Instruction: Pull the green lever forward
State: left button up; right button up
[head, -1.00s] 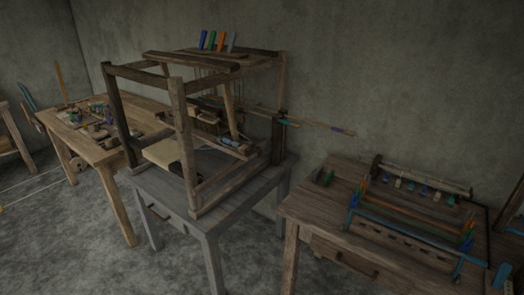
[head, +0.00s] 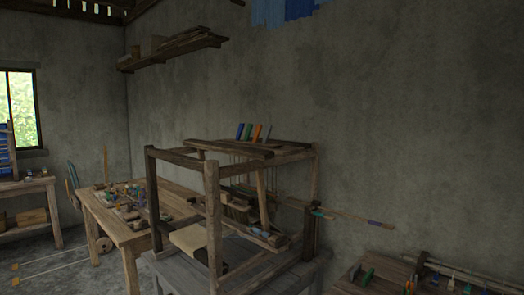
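The wooden loom (head: 212,210) stands on a grey table (head: 175,268) in the middle of the head view. The levers are small in the picture. Neither of my grippers is in view.
A cluttered wooden workbench (head: 128,238) stands left of the loom. At the lower right is another table with small coloured items (head: 366,277). A rod (head: 352,218) sticks out from the loom's right side. A wall shelf (head: 170,52) hangs high behind.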

aim_at(248, 133)
jog(key=i+j+z, duration=0.1)
jog(key=z, duration=0.25)
jog(key=i+j+z, duration=0.1)
jog(key=j+z, duration=0.25)
jog(key=i+j+z, duration=0.1)
jog(key=z, duration=0.25)
